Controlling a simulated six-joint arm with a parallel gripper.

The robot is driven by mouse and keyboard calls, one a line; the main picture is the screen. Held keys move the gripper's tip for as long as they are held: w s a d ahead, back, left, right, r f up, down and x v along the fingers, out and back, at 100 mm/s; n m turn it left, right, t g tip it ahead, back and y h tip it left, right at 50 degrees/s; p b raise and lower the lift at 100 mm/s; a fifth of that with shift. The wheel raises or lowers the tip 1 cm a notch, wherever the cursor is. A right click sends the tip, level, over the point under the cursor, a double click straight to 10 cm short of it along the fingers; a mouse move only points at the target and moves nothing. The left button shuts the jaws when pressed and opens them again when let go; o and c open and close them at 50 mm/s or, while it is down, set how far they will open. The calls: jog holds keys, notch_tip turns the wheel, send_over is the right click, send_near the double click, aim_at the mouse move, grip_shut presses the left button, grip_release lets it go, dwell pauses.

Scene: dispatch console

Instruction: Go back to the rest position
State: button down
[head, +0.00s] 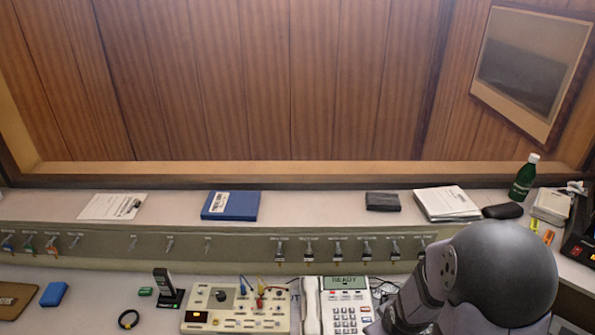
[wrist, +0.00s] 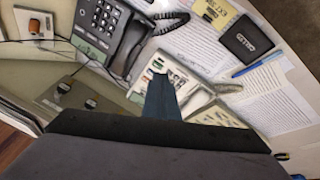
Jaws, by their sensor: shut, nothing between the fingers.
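My gripper (wrist: 163,97) shows in the wrist view as narrow blue-grey fingers beyond a broad dark body, closed together with nothing between them. It is above the desk, in front of a light panel with small switches (wrist: 190,88). In the head view my arm fills the lower right, and the fingers cannot be made out there. A white desk phone (head: 345,312) with a lit READY display stands just left of the arm. A dark phone (wrist: 97,28) with its handset shows in the wrist view.
Papers (wrist: 285,105), a black box (wrist: 246,38) and a blue pen (wrist: 258,63) lie beyond the fingers. In the head view, a beige control panel (head: 205,322) with cables stands left of the phone. A green bottle (head: 523,178) stands on the ledge behind my arm.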

jog(key=s+a+r+m+g, duration=0.4)
jog(key=s+r, duration=0.4)
jog(key=s, duration=0.5)
jog(key=shift+s+a+m+y, duration=0.3)
jog(key=shift+a+m, duration=0.3)
jog(key=shift+a, duration=0.6)
